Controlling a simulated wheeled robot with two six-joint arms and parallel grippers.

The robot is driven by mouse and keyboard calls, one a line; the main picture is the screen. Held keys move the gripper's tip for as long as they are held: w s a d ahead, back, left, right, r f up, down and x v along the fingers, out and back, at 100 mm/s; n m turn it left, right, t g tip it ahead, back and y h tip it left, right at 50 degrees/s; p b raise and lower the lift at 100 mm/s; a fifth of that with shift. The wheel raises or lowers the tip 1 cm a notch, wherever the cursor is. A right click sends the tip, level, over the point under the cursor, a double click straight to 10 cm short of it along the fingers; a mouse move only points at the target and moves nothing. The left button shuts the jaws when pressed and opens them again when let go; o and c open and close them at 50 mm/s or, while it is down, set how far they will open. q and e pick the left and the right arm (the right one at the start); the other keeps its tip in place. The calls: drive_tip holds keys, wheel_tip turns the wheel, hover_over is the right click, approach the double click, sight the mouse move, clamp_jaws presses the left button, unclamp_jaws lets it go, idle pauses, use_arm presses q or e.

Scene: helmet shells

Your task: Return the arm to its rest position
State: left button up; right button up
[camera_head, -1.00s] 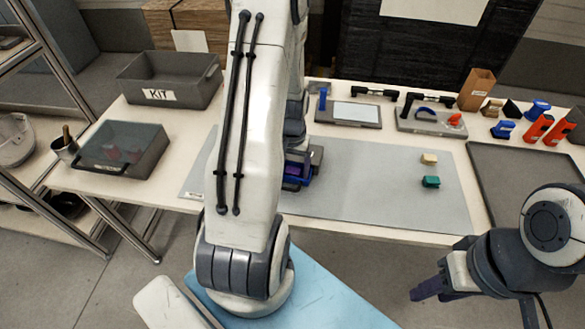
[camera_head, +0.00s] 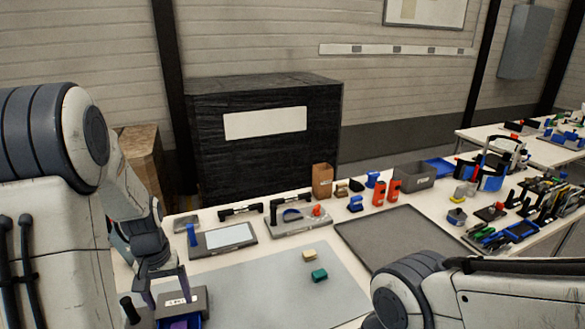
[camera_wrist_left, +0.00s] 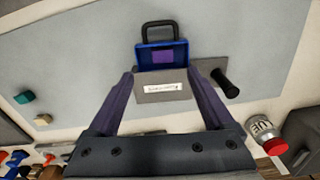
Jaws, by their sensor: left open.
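My left gripper (camera_head: 168,288) comes down at the left end of the grey mat (camera_head: 260,290) on the white table. It also shows in the left wrist view (camera_wrist_left: 160,82), where its two dark purple fingers are spread. Between and beyond them is a grey block with a white label (camera_wrist_left: 163,92). It adjoins a blue holder with a purple insert (camera_wrist_left: 162,56) and a black loop handle. I cannot tell whether the fingers touch the block. Of my right arm, only pale links show at lower right; its gripper is out of frame.
A dark tray (camera_head: 405,238) lies to the right. Along the back stand a brown box (camera_head: 322,181), red bottles (camera_head: 379,193) and a grey bin (camera_head: 414,175). A black handle (camera_wrist_left: 226,82) is beside the labelled block.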

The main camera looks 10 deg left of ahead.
use_arm(q)
drive_tip(key=s+d+r+m, duration=0.1)
drive_tip(key=d+r+m, duration=0.2)
drive_tip(key=d, duration=0.7)
drive_tip(key=s+d+r+m, duration=0.2)
drive_tip(key=d+r+m, duration=0.1)
drive_tip(key=d, duration=0.7)
drive_tip(key=s+d+r+m+h, duration=0.1)
drive_tip(key=s+d+r+m, duration=0.1)
drive_tip(key=s+d+m, duration=0.4)
drive_tip(key=s+d, duration=0.4)
drive_tip(key=s, duration=0.2)
drive_tip(key=shift+s+d+r, duration=0.2)
drive_tip(key=shift+s, duration=0.2)
